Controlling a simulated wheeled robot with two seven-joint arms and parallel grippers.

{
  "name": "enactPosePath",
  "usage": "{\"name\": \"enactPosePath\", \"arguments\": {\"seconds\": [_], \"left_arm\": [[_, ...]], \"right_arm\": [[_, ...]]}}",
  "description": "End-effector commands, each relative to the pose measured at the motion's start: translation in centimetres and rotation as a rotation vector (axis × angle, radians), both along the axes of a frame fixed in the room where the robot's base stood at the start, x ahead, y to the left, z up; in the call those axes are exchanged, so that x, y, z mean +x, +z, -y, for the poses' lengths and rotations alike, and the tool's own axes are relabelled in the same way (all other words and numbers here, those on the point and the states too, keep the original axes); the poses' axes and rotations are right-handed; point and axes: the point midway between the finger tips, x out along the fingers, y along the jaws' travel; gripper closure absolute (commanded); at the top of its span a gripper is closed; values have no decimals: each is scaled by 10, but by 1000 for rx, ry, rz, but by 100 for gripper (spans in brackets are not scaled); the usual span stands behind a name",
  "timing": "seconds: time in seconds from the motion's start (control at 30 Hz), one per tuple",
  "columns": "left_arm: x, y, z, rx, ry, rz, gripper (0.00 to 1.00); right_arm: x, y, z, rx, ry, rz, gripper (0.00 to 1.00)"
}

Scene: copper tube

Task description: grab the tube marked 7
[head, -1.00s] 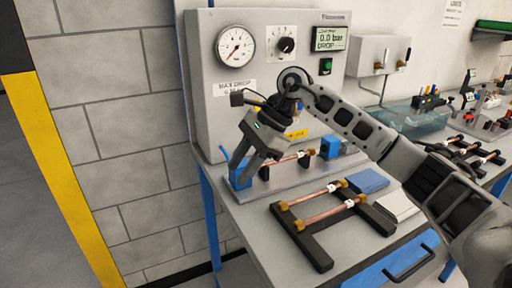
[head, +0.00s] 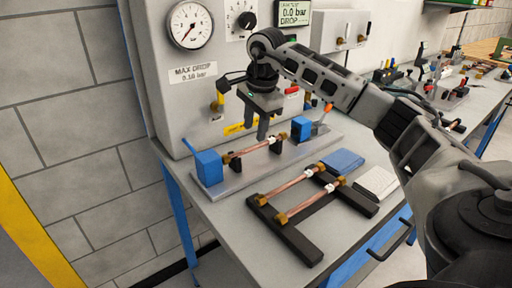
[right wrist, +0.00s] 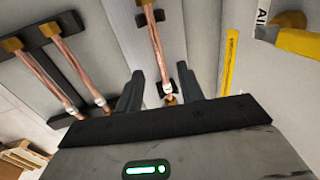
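Three copper tubes with brass ends and small white tags are in view; I cannot read the tag numbers. One tube (head: 249,149) lies in the bench fixture between two blue blocks. Two others, a back tube (head: 290,186) and a front tube (head: 308,204), lie on a black rack (head: 291,238). My right gripper (head: 263,134) points down just above the fixture tube. In the right wrist view its fingers are open, one on each side of the fixture tube (right wrist: 158,48), with nothing held. My left gripper is not in view.
The left blue block (head: 208,168) and right blue block (head: 301,129) flank the fixture tube. The test panel (head: 160,110) with gauge stands close behind. A blue pad (head: 342,161) and a white pad (head: 376,183) lie right of the rack. The bench's front left is clear.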

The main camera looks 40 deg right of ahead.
Motion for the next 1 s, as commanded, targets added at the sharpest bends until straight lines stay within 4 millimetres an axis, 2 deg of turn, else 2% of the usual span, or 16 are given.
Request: {"name": "enactPosePath", "arguments": {"seconds": [0.17,0.4,0.7,0.73,0.87,1.0], "left_arm": [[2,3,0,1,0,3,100],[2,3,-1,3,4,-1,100],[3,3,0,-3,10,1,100],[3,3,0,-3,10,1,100],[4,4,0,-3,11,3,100],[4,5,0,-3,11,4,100]], "right_arm": [[2,-14,-2,1,1,-4,62],[8,-48,-3,1,-1,-2,62],[9,-54,-3,2,0,1,62],[9,-54,-3,2,0,1,65],[9,-54,-3,2,0,1,100],[10,-53,-3,2,0,1,100]]}}
